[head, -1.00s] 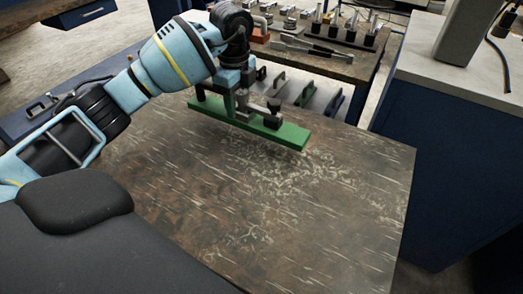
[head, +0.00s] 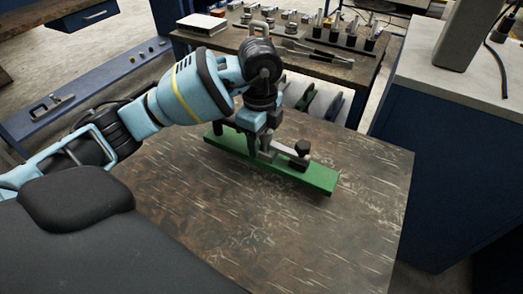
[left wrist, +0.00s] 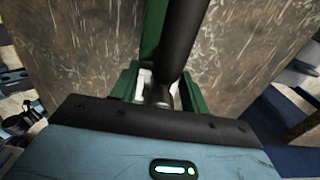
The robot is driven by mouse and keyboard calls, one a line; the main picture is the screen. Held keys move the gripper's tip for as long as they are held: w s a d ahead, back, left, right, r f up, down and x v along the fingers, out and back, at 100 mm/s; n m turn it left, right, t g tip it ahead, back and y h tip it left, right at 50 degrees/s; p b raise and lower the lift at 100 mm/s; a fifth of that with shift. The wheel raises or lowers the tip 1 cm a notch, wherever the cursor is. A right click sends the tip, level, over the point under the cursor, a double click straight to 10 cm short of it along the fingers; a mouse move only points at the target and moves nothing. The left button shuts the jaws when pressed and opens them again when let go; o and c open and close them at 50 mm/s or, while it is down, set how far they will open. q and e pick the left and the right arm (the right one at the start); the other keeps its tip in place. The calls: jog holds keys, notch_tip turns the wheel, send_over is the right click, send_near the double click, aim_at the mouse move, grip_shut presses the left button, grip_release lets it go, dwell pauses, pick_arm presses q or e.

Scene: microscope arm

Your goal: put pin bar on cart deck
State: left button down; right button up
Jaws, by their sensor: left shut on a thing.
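The pin bar is a long green bar (head: 318,181) with dark and metal fittings on top, and it lies over the brown, streaked cart deck (head: 230,230). My left gripper (head: 266,146) comes down from above and is shut on the pin bar near its middle. The bar is at or just above the deck; I cannot tell whether it touches. In the left wrist view the green bar (left wrist: 152,32) runs away from the gripper, partly hidden by a dark cylinder (left wrist: 184,38). My right gripper is not in view.
A workbench (head: 345,72) behind the deck holds a rack of several dark-based metal pieces (head: 350,36) and a white-topped box (head: 202,23). Green and blue handles stand below its front edge. A blue cabinet with a pale top (head: 460,85) stands right. The deck's front and right are clear.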

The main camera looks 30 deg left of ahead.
aim_at(262, 152)
pick_arm(q)
jog(key=shift+s+d+r, duration=0.1)
jog(key=shift+s+d, duration=0.1)
jog(key=shift+d, duration=0.2)
jog(key=shift+f, duration=1.75)
jog(key=shift+f, duration=0.15)
jog(key=c, duration=0.7)
grip_release()
